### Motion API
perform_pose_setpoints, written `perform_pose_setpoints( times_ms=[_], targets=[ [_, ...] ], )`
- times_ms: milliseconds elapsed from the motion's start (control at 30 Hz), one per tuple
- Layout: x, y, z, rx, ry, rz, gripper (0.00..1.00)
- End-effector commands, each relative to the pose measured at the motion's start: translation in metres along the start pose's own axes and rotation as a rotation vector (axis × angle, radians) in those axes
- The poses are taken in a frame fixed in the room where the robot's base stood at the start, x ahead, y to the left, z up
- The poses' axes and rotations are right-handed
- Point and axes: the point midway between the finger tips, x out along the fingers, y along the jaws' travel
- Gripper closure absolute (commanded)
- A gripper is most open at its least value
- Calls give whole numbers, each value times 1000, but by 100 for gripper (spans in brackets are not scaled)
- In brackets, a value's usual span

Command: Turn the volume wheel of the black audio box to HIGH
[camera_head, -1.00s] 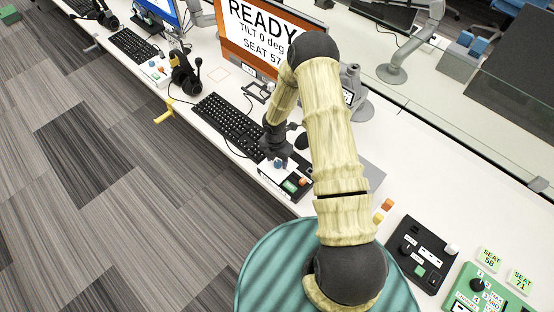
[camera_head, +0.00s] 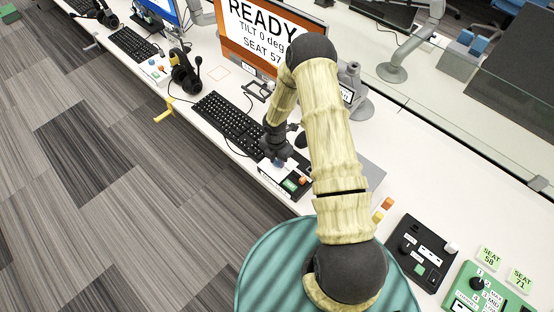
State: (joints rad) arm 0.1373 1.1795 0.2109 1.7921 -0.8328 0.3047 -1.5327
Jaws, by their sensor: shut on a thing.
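The audio box (camera_head: 268,174) sits near the front edge of the white desk, below the keyboard, with a dark top, a pale front, a green label and an orange button. My gripper (camera_head: 277,158) points down at the left part of its top and is shut on the small blue wheel (camera_head: 279,163) there. The gripper fingers hide most of the wheel, and its setting cannot be read. My arm reaches over the desk from the lower right and covers part of the area right of the box.
A keyboard (camera_head: 228,121) lies just behind the box, with a headset (camera_head: 184,72) further left. The monitor (camera_head: 262,35) reads READY, TILT 0 deg, SEAT 57. A black panel (camera_head: 422,252) and a green panel (camera_head: 488,290) lie at the right.

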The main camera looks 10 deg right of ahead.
Motion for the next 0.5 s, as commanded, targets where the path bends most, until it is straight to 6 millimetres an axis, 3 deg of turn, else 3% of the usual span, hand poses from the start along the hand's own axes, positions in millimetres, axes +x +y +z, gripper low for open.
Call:
perform_pose_setpoints(
  times_ms=[500],
  targets=[
    [1, 2, 1, 322, 12, 2, 95]
  ],
)
